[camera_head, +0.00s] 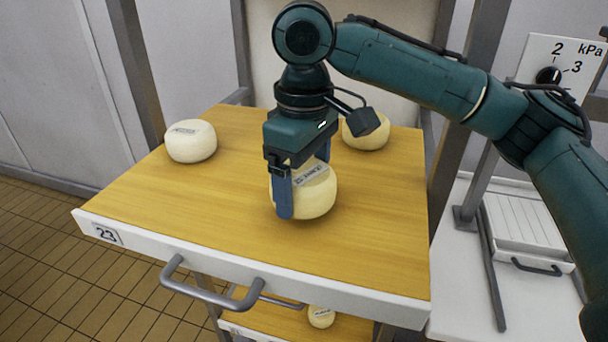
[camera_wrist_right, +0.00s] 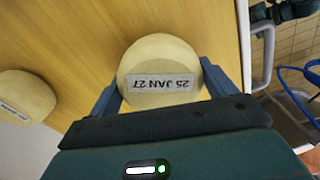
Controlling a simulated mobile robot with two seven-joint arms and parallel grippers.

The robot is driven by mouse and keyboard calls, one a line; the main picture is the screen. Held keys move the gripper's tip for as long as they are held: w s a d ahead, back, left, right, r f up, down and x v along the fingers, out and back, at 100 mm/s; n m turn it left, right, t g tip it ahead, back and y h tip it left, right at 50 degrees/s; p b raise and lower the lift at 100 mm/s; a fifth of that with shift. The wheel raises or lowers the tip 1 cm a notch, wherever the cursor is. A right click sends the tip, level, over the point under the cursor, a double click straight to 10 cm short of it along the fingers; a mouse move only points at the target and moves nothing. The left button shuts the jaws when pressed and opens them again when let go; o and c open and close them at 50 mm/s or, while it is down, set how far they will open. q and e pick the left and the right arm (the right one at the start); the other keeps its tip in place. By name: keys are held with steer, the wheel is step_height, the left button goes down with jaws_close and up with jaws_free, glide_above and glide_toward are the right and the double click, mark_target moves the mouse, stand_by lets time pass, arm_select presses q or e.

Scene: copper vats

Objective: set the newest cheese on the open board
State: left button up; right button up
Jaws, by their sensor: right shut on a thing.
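My right gripper (camera_head: 300,188) is shut on a round, pale cheese (camera_head: 318,197), one finger showing on its near left side. In the right wrist view both fingers flank this cheese (camera_wrist_right: 160,58), whose label reads 25 JAN 27. The cheese is at or just above the pulled-out wooden board (camera_head: 180,205); I cannot tell if it touches. Two other cheeses stand on this board: one at the left (camera_head: 191,141) and one at the back right (camera_head: 368,138), partly behind the gripper. Their dates are not readable. My left gripper is out of view.
The board has a white front edge marked 23 (camera_head: 107,234) and a metal handle (camera_head: 210,292). A lower board (camera_head: 262,321) holds a smaller-looking cheese (camera_head: 320,317). A kPa dial panel (camera_head: 560,62) and a white ribbed tray (camera_head: 530,232) are at the right. The board's front left is clear.

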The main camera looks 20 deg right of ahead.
steer(key=shift+f, duration=0.6)
stand_by(0.3)
steer(key=o, duration=1.1)
steer(key=shift+o, duration=0.2)
steer(key=shift+r, duration=3.5)
